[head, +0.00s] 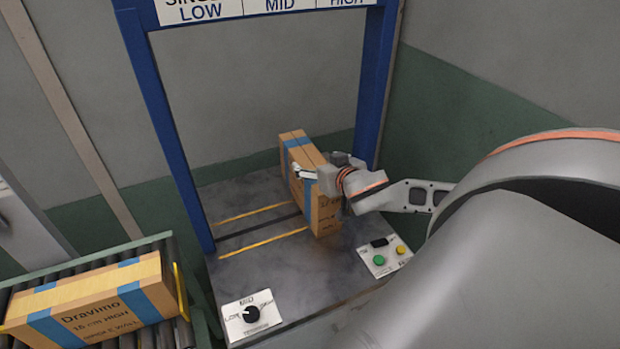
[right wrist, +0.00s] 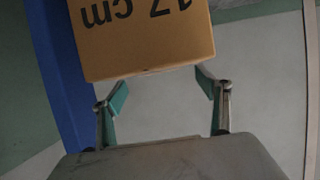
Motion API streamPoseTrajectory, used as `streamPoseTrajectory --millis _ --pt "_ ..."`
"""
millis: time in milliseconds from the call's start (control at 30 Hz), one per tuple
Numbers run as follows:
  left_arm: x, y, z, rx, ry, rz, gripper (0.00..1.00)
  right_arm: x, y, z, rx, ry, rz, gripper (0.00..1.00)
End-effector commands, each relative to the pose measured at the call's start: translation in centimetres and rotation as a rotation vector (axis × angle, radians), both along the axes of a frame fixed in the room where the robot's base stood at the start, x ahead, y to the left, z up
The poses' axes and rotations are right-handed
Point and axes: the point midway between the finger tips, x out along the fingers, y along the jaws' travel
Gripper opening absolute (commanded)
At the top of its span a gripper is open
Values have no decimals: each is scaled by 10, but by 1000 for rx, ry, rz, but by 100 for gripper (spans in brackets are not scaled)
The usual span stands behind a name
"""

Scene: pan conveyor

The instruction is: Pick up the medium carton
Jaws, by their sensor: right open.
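A brown carton (head: 312,187) with blue tape stands upright on the grey table under the blue frame. A brown carton face (right wrist: 140,40) with upside-down print ending in "cm" fills the upper right wrist view. My right gripper (head: 322,166) is at the standing carton's upper right side, with one light finger over its top. In the right wrist view my right gripper (right wrist: 162,88) is open, its green-padded fingertips apart near the carton's edge; contact cannot be told. A second carton (head: 95,308), marked "Dravimo 15 cm high", lies at lower left. My left gripper is out of view.
The second carton sits on a roller conveyor (head: 195,278). A blue frame (head: 160,110) with a LOW, MID, HIGH sign spans the table (head: 240,195). A dial panel (head: 252,316) and a button panel (head: 385,255) are at the table's front. Bare table lies left of the standing carton.

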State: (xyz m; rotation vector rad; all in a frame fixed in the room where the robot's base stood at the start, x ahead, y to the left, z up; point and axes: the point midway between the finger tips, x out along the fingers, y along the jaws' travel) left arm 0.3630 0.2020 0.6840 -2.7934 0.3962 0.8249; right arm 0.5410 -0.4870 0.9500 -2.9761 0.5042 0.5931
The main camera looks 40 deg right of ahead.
Motion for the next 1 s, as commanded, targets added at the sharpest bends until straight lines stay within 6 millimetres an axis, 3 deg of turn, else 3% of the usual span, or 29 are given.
streamPoseTrajectory --millis 600,933,1000 --pt "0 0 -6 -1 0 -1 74 50 -14 -28 -1 -2 -1 75" --pt "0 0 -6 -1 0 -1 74 53 -15 -30 0 -1 1 75" --pt "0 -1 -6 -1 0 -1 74 53 -15 -30 0 -1 0 57"
